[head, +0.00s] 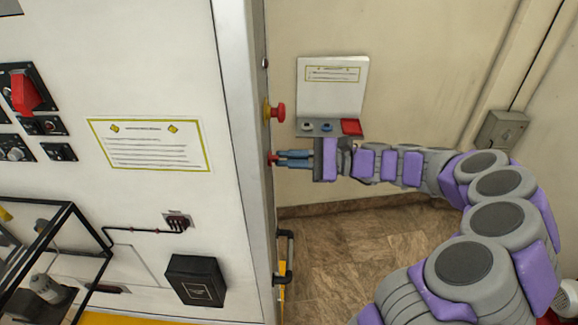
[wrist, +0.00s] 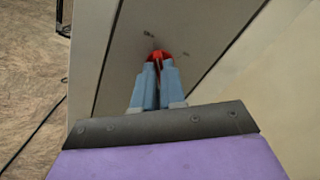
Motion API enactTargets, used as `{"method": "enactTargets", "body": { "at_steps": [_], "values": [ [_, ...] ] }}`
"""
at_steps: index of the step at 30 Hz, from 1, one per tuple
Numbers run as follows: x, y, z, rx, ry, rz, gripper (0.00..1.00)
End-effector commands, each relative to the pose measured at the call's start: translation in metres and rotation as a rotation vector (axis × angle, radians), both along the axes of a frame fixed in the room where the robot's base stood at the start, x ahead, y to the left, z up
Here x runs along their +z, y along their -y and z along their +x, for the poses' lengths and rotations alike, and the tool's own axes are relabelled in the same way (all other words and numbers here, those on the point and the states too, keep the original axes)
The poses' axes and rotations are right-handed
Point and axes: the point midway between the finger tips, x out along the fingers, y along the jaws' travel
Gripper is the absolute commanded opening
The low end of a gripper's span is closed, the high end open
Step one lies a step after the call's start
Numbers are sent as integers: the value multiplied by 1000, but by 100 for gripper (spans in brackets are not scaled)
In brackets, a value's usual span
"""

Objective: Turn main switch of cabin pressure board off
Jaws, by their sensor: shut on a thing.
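A red switch (head: 271,159) sits on the narrow side face of the white cabinet, below a red push button on a yellow base. My gripper (head: 280,158) reaches it from the right, with its blue fingers pointing left at the cabinet side. In the wrist view the red switch (wrist: 158,57) shows between and just beyond the fingertips of my gripper (wrist: 157,68). The fingers are closed together on it. Most of the switch is hidden by the fingers, so its position cannot be told.
The red button (head: 278,112) is just above my gripper. A small panel with a red part (head: 351,127) hangs on the wall above my wrist. A dark handle (head: 287,255) juts from the cabinet side below. The cabinet front (head: 150,60) is at the left.

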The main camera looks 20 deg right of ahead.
Motion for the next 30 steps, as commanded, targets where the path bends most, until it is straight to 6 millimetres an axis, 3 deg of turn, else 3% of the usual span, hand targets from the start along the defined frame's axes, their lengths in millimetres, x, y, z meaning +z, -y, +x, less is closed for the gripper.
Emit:
{"method": "enactTargets", "body": {
  "at_steps": [10, 26, 27, 30],
  "values": [
    [-4, 0, 0, 2, 120, -47, 0],
    [-3, 0, 0, 2, 136, -53, 0],
    [-3, 0, -1, 2, 137, -52, 14],
    [-2, 0, -1, 2, 137, -51, 24]
  ]
}}
